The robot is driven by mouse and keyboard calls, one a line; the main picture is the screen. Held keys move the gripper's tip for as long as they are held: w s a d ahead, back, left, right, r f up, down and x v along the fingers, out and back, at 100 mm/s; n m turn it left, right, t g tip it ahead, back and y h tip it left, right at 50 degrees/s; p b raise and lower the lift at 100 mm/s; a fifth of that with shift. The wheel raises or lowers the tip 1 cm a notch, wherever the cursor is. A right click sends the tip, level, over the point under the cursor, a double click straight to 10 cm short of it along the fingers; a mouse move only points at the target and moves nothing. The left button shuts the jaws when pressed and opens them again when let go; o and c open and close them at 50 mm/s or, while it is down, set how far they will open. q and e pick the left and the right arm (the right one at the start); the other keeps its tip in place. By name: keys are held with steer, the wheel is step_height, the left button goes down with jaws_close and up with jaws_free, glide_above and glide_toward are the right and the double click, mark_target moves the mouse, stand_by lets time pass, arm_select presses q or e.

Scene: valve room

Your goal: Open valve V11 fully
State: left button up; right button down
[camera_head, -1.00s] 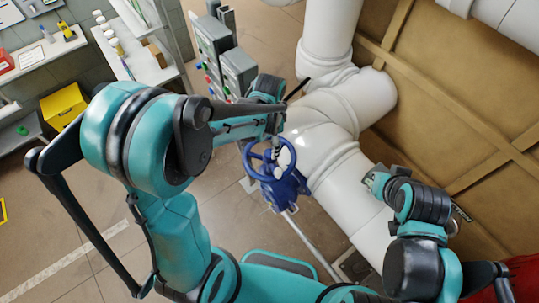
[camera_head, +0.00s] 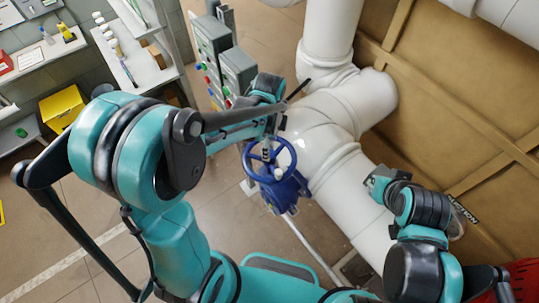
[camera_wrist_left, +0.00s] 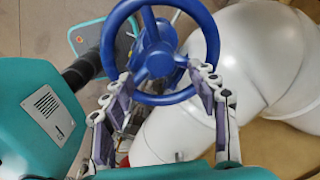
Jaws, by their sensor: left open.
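A blue handwheel (camera_head: 251,166) sits on a blue valve body (camera_head: 285,191) beside the white pipe. I see no readable V11 label. My left gripper (camera_head: 268,146) is over the wheel in the head view, small and partly hidden by my own arm. In the left wrist view the wheel (camera_wrist_left: 160,98) faces the camera, with its spokes and hub visible. My left gripper (camera_wrist_left: 162,82) is open there, one finger on each side of the wheel's near rim; contact cannot be told. My right gripper (camera_head: 376,183) is beside the pipe at right, its fingers unclear.
Large white pipes (camera_head: 350,105) run right behind the valve. Grey control boxes (camera_head: 222,55) with coloured buttons stand above left of it. A shelf (camera_head: 140,60) and a yellow box (camera_head: 62,106) are at upper left. Open floor (camera_head: 80,210) lies at left.

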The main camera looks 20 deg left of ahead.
arm_select(q)
steer(key=shift+f+b, duration=2.95)
steer(key=shift+f, duration=0.45)
steer(key=c, duration=0.6)
steer(key=shift+s, duration=0.15)
steer(key=c, duration=0.6)
